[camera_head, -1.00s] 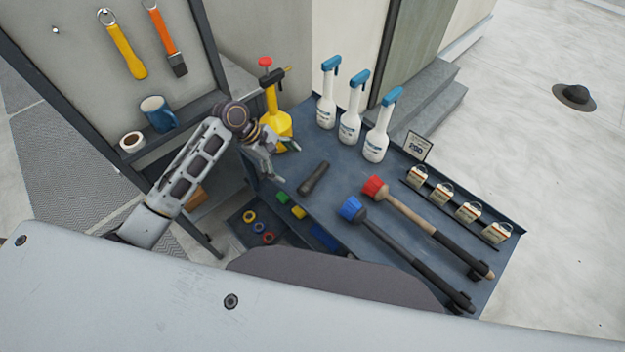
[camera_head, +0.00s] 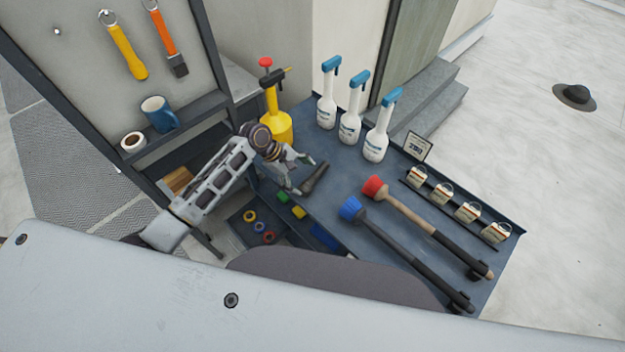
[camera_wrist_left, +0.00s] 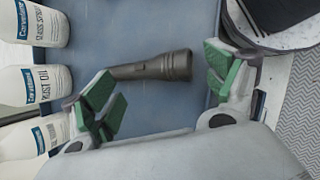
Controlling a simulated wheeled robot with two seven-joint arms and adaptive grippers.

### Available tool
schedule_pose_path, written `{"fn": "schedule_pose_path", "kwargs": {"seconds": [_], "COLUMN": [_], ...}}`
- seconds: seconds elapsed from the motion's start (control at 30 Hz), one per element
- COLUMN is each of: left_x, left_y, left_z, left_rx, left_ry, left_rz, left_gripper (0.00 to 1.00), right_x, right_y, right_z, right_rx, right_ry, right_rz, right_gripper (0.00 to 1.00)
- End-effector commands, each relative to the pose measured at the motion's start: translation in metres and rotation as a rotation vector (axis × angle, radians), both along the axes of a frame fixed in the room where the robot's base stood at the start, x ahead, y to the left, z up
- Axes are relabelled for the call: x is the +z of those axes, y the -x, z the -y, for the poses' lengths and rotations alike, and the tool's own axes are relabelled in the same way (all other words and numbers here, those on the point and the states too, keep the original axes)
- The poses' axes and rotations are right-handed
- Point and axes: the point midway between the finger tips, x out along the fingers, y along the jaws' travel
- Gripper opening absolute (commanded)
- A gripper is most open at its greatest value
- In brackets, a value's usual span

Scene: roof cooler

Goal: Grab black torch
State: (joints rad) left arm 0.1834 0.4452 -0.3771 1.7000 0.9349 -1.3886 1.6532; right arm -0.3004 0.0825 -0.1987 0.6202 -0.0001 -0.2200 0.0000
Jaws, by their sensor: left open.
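The black torch (camera_head: 315,177) lies on the dark blue-grey tabletop (camera_head: 335,160). My left gripper (camera_head: 305,175) is open in the head view, close to the torch's left side, and its fingers partly overlap the torch there. In the left wrist view the torch (camera_wrist_left: 155,67) lies crosswise just beyond the gap between the green-padded fingertips (camera_wrist_left: 165,85). The fingers are spread apart and nothing is held between them. My right gripper is not in view.
White spray bottles (camera_head: 350,120) with blue tops and a yellow sprayer (camera_head: 275,122) stand behind the torch. A blue brush (camera_head: 400,255) and a red brush (camera_head: 425,225) lie to the right. A lower tray (camera_head: 240,240) holds coloured rings.

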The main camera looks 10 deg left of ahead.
Motion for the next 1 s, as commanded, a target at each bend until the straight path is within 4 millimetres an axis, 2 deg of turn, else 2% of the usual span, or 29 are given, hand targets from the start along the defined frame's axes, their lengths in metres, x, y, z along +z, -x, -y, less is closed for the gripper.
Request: {"fn": "schedule_pose_path", "kwargs": {"seconds": [0.37,0.8,1.0], "left_x": [-0.005,-0.041,-0.046], "left_y": [0.0,-0.004,-0.005], "left_z": [0.003,0.02,0.023], "left_rx": [0.0,0.001,0.0], "left_ry": [0.001,0.0,0.0], "left_rz": [0.0,-0.001,0.001], "left_gripper": [0.87,0.87,0.87], "right_x": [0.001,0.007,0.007], "right_y": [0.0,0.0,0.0], "right_z": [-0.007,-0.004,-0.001], "right_rx": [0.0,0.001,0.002], "right_ry": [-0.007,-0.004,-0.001], "right_rz": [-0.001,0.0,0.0], "right_gripper": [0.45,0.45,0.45]}}
